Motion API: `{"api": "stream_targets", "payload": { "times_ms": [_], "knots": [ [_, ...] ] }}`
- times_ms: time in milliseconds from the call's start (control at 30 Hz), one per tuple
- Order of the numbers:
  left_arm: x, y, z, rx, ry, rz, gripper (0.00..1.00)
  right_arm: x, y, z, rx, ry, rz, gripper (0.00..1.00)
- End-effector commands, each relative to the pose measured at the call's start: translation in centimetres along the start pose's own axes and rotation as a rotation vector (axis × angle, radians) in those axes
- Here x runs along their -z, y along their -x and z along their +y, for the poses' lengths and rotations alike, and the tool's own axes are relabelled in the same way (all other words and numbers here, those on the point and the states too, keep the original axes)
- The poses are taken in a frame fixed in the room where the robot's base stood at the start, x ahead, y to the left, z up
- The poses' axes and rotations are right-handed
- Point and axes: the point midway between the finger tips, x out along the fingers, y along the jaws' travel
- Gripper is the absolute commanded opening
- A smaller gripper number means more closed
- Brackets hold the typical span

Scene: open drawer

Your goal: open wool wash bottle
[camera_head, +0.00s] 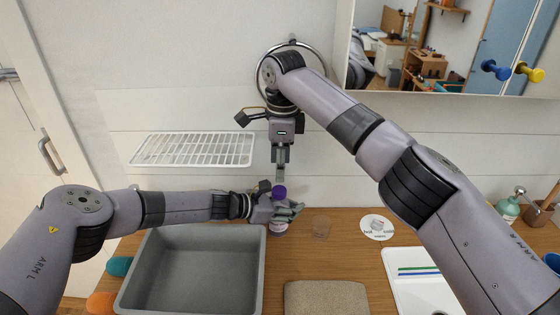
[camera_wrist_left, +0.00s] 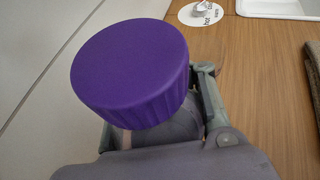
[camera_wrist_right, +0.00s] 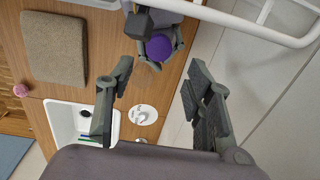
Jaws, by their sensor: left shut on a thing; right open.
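The wool wash bottle (camera_head: 279,227) stands on the wooden counter near the wall, right of the grey basin. Its purple cap (camera_head: 279,192) is on top and fills much of the left wrist view (camera_wrist_left: 130,72); it also shows in the right wrist view (camera_wrist_right: 159,47). My left gripper (camera_head: 285,210) is shut around the bottle just below the cap, hiding part of its body. My right gripper (camera_head: 281,162) points down above the cap, apart from it. Its fingers (camera_wrist_right: 158,100) are spread open and empty in the right wrist view.
The grey basin (camera_head: 125,293) lies left, and a folded grey-brown towel (camera_head: 326,298) at front. A white wire rack (camera_head: 193,150) juts from the wall.

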Motion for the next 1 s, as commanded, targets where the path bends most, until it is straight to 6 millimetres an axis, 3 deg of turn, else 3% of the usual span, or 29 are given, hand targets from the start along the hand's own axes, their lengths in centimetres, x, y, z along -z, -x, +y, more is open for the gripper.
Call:
{"api": "stream_targets", "payload": {
  "times_ms": [500, 900, 1000],
  "knots": [
    [-0.1, 0.0, 0.0, 0.000, 0.000, -0.001, 0.00, 0.1, -6.9, 0.0, -0.002, -0.001, 0.003, 0.48],
    [-0.1, 0.0, 0.0, 0.000, 0.000, -0.001, 0.00, 0.0, -7.9, 0.0, 0.000, 0.000, 0.002, 0.48],
    [-0.1, 0.0, 0.0, 0.000, 0.000, -0.001, 0.00, 0.0, -7.8, 0.0, 0.000, 0.000, 0.002, 0.42]
  ]
}}
